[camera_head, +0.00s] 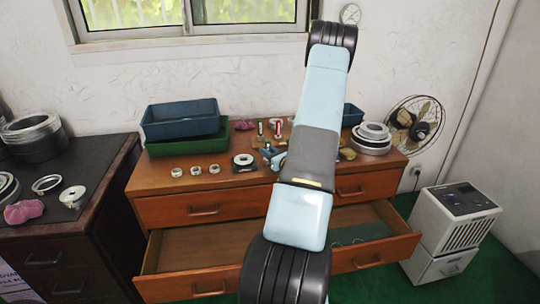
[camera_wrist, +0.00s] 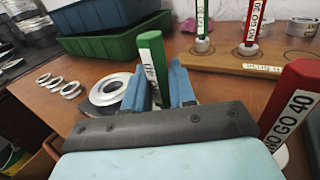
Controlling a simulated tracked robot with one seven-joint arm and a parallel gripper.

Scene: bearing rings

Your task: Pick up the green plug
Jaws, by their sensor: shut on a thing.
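A green plug (camera_wrist: 153,62) with a white label stands between the two blue fingers of my gripper (camera_wrist: 161,80) in the wrist view. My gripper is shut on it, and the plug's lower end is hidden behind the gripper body. In the head view my gripper (camera_head: 272,157) is over the wooden cabinet top, largely covered by my arm. Another, thinner green plug (camera_wrist: 202,22) stands on a wooden board (camera_wrist: 225,62) at the back, beside a red plug (camera_wrist: 254,24).
A larger red plug (camera_wrist: 291,100) marked NO GO 40 stands close on the right. A thick metal ring (camera_wrist: 108,88) lies just left of my gripper, with small rings (camera_wrist: 57,84) beyond. Blue (camera_head: 180,118) and green bins (camera_head: 188,146) stand behind. A drawer (camera_head: 205,251) is open below.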

